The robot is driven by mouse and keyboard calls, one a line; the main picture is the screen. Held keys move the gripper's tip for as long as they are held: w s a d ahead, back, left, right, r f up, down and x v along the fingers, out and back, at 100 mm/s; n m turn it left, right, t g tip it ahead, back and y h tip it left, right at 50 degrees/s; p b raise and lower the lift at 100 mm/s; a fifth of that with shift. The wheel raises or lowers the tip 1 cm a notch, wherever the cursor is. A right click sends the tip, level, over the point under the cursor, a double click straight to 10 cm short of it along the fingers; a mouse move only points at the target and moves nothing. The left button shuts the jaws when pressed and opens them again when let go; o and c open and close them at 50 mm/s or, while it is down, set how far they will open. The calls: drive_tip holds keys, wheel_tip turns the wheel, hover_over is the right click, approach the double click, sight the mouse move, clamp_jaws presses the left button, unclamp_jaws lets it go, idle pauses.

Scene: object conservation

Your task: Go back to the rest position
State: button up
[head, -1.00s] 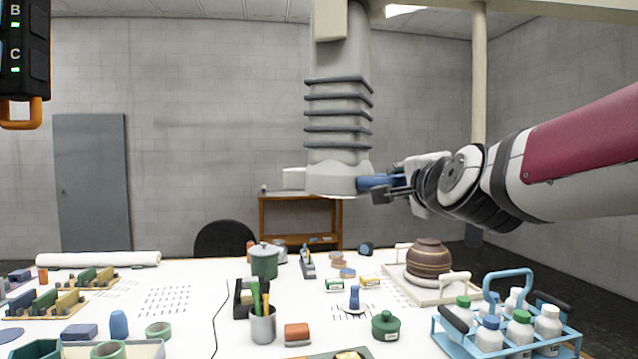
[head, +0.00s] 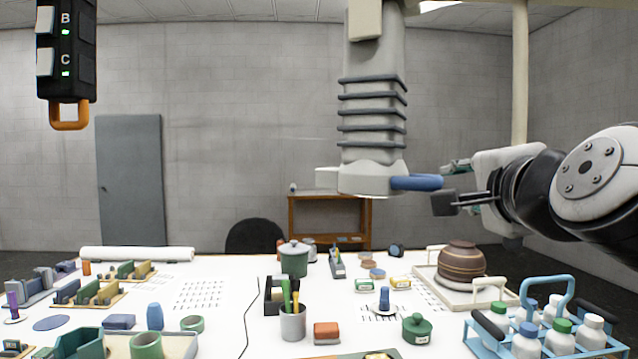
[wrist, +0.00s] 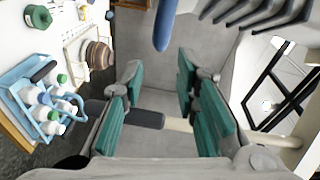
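My gripper (head: 455,186) is raised at the right of the head view, just right of the blue handle (head: 416,182) of a grey ribbed hood (head: 372,120). In the wrist view my gripper (wrist: 160,105) is open, its teal-padded fingers wide apart with nothing held between them. The blue handle also shows in the wrist view (wrist: 165,25), above the gap between the fingers and apart from them.
The white table (head: 215,330) below holds a blue bottle carrier (head: 470,345), a tray with a brown striped pot (head: 461,262), a green canister (head: 294,260) and a pen cup (head: 292,323). A control box (head: 66,50) hangs at upper left. Air around the gripper looks mostly free.

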drive_tip(key=s+a+f+n+g+y, duration=0.2)
drive_tip(key=s+a+f+n+g, duration=0.1)
drive_tip(key=f+n, duration=0.25)
drive_tip(key=s+a+f+n+g+y, duration=0.1)
drive_tip(key=s+a+f+n+g, duration=0.1)
drive_tip(key=f+n, duration=0.35)
drive_tip(key=s+d+f+n+g, duration=0.1)
drive_tip(key=s+f+n+g, duration=0.5)
drive_tip(key=s+f, duration=0.7)
drive_tip(key=shift+f+n+g+h, duration=0.3)
drive_tip(key=shift+f+g, duration=0.15)
drive_tip(key=shift+g, duration=0.05)
